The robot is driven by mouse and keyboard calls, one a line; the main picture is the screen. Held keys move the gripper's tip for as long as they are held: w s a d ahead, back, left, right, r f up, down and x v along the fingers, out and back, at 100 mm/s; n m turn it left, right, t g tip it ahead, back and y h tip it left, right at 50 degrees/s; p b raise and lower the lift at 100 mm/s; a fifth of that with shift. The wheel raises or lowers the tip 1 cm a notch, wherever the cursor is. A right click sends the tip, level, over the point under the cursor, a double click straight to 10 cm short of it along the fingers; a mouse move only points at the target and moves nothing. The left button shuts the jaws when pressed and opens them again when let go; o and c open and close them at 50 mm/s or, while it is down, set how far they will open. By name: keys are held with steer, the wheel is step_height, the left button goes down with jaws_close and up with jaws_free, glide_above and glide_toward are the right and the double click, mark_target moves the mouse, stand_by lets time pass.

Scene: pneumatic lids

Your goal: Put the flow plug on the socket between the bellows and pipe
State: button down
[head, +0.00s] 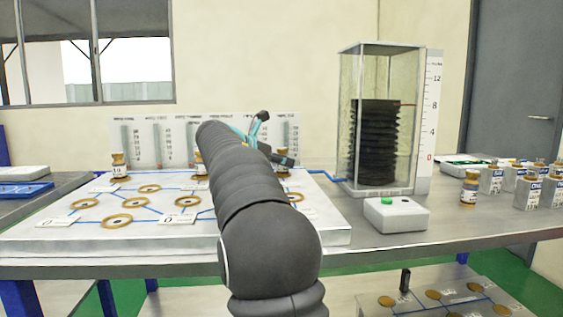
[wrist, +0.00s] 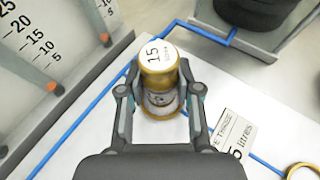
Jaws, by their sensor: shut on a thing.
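My gripper (wrist: 160,98) is shut on a brass plug (wrist: 158,80) with a round white top label reading "15 litres". A ring socket (wrist: 303,171) lies at the lower right there.
Several brass ring sockets (head: 117,220) and blue pipe lines cover the board. A small plug (head: 118,165) stands at its back left. A gauge panel (head: 145,142) is behind. A white box with a green button (head: 396,214) and another plug (head: 470,188) are at the right.

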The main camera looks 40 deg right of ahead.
steer(key=c, duration=0.8)
jaws_free()
steer(key=shift+r, duration=0.1)
steer(key=shift+a+r, duration=0.1)
steer(key=shift+a, duration=0.2)
steer(key=p+v, duration=0.1)
steer(key=v, duration=1)
steer(key=shift+a, duration=0.2)
